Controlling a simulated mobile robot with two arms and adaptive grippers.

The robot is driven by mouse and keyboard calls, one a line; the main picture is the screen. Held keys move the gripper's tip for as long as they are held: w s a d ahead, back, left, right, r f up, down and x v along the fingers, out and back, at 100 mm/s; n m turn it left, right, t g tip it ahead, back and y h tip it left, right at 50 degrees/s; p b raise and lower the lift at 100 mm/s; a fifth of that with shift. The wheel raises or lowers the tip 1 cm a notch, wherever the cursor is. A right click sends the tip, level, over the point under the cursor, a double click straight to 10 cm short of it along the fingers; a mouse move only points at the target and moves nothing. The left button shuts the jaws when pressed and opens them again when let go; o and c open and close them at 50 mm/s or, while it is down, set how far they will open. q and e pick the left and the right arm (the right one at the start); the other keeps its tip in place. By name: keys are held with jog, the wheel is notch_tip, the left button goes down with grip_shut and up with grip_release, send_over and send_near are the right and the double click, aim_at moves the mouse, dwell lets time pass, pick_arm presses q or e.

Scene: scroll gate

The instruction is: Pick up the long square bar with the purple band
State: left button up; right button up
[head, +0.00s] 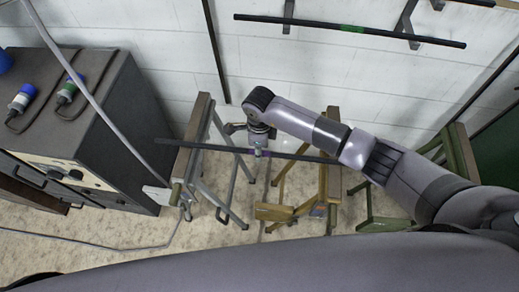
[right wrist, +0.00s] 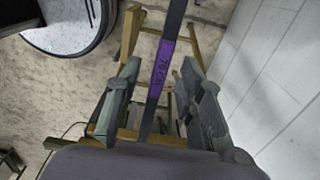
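The long square bar (head: 205,146) is dark and lies across the trestles in the head view, its left end jutting past the left trestle. Its purple band (right wrist: 157,75) carries printed text and shows between my right fingers in the right wrist view. My right gripper (head: 259,148) is at the bar near the band. The right wrist view shows its fingers (right wrist: 160,72) apart, one on each side of the bar, with gaps to both. I cannot tell how deep the bar sits between them. My left gripper is not in view.
A metal trestle (head: 200,130) and a yellow wooden trestle (head: 322,190) stand below the bar. A grey cabinet (head: 90,120) with plugs on top is at the left. Another bar with a green band (head: 352,28) rests on wall brackets. A green trestle (head: 460,150) stands at the right.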

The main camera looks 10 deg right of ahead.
jog(key=shift+f, duration=0.25)
jog(key=shift+c, duration=0.5)
grip_shut()
dwell(0.4)
jog(key=shift+w+r, duration=0.1)
jog(key=shift+w, duration=0.05)
